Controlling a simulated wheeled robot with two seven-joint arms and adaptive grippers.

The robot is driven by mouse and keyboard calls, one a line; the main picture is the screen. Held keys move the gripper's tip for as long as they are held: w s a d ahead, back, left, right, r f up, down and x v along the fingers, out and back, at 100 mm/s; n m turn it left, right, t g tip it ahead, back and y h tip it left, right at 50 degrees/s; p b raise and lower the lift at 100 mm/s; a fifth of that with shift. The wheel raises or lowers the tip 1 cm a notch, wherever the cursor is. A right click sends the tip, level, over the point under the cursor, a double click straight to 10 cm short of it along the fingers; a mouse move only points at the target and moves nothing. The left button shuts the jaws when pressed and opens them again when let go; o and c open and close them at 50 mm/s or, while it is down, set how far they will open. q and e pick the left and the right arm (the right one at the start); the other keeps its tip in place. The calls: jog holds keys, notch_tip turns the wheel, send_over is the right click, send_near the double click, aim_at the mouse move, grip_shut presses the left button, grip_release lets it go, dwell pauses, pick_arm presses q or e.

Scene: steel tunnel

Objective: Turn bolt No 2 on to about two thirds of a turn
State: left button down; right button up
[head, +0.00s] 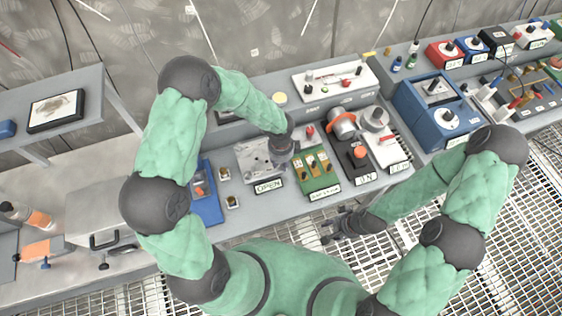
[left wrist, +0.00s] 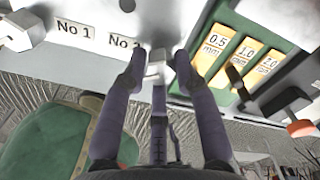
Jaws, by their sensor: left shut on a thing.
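The pale metal plate (head: 252,158) with small bolts lies on the grey bench in the head view, left of the green board. My left gripper (head: 281,160) reaches down at the plate's right side and hides that part. In the left wrist view the plate carries the labels No 1 (left wrist: 75,29) and No 2 (left wrist: 122,42). There my left gripper (left wrist: 159,64) has its two fingers on either side of bolt No 2 (left wrist: 155,70), just right of the No 2 label, and is shut on it. How far the bolt is turned cannot be told. My right gripper (head: 338,228) hangs near the bench's front edge, its opening unclear.
The green board (head: 318,180) with yellow 0.5, 1.0 and 2.0 mm labels stands close to the right of my left gripper. A blue tray (head: 205,205) lies on the left. A black box with an orange knob (head: 359,152) and a blue device (head: 415,105) stand further right.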

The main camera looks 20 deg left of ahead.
pick_arm(q)
jog(key=c, duration=0.9)
grip_release()
jog(key=shift+c, duration=0.2)
notch_tip(320, 180, up, 12)
jog(key=shift+f, duration=0.1)
